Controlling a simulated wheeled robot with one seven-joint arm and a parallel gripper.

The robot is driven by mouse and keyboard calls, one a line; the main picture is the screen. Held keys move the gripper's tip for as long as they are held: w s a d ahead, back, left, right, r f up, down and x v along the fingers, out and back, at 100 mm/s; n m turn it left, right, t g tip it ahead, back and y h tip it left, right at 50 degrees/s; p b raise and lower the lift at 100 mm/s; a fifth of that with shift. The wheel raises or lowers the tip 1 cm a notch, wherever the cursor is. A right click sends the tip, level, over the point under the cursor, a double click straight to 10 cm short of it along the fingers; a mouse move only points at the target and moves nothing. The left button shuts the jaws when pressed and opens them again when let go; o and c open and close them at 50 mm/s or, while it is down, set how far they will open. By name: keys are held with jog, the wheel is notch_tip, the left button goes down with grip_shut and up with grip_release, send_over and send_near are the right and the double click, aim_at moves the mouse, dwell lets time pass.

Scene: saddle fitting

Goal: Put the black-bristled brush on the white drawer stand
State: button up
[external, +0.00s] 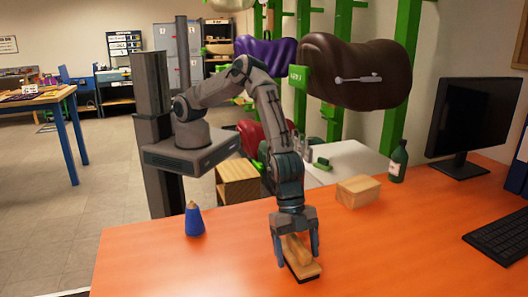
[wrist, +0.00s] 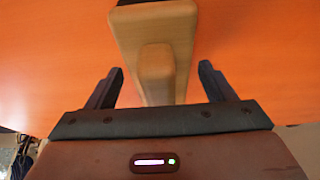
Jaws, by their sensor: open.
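The brush (external: 304,270) lies on the orange table, with a pale wooden back and handle and a dark bristle edge underneath. It also shows in the wrist view (wrist: 140,25), with its raised wooden grip between the fingers. My gripper (external: 295,252) is low over the table with a finger on either side of the brush. In the wrist view my gripper (wrist: 158,70) is open, with orange table visible between each finger and the wood. A white-topped stand (external: 352,158), likely the drawer stand, is behind the table; its drawers are hidden.
A blue cone-shaped bottle (external: 194,220) stands left on the table. A wooden block (external: 359,191) and a dark green bottle (external: 398,161) stand at the back right. A monitor (external: 478,120) and keyboard (external: 500,235) are at the right. Small green items (external: 322,164) sit on the white top.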

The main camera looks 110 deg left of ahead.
jog(key=b+v, duration=0.1)
jog(key=v, duration=1.1)
jog(key=s+a+r+n+y, duration=0.15)
jog(key=s+a+r, duration=0.25)
jog(key=a+r, duration=0.55)
jog(key=s+a+r+n+y, duration=0.1)
jog(key=s+a+r+n, duration=0.1)
jog(key=s+a, duration=0.7)
jog(key=s+a+r+n+y, duration=0.1)
jog(key=s+a+r+n, duration=0.2)
jog(key=s+a, duration=0.6)
jog(key=a, duration=0.3)
jog(key=shift+s+a+r, duration=0.15)
jog(key=shift+a, duration=0.05)
jog(key=s+a, duration=0.1)
jog(key=s, duration=0.2)
jog(key=s+a+n, duration=0.1)
jog(key=s, duration=0.2)
jog(key=s+a+f+n, duration=0.1)
jog(key=s+a, duration=0.1)
jog(key=s, duration=0.2)
jog(key=c, duration=0.4)
jog(key=shift+s+n, duration=0.1)
jog(key=shift+n, duration=0.15)
jog(key=shift+c, duration=1)
